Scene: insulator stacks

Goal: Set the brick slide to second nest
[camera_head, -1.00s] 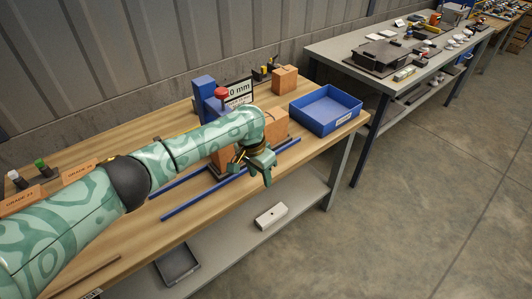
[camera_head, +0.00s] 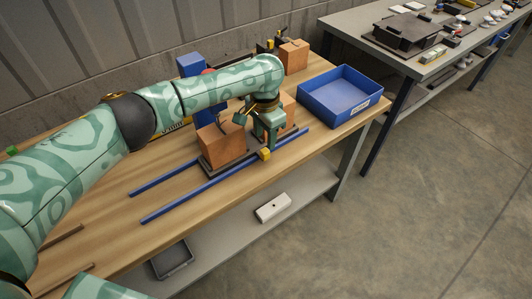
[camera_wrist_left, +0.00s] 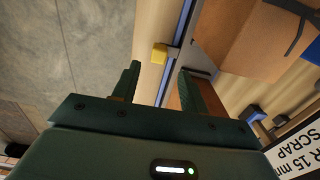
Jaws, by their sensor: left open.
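The brick slide shows in the head view as a dark plate (camera_head: 222,170) with an orange-brown brick (camera_head: 221,145) on it, beside the blue rails (camera_head: 205,191). A second brick (camera_head: 288,106) stands farther right, partly behind my left gripper (camera_head: 268,143). A small yellow block (camera_head: 265,154) sits at the front rail, close to the fingertips. In the left wrist view my left gripper (camera_wrist_left: 160,80) is open, with the yellow block (camera_wrist_left: 160,53) just beyond the gap between its fingers. It holds nothing. The nests cannot be told apart. My right gripper is not seen.
A blue tray (camera_head: 307,101) stands on the right end of the wooden bench, with another brick (camera_head: 293,54) behind. A blue post (camera_head: 190,66) rises behind my arm. A white block (camera_head: 273,208) lies on the lower shelf. The front left bench top is mostly clear.

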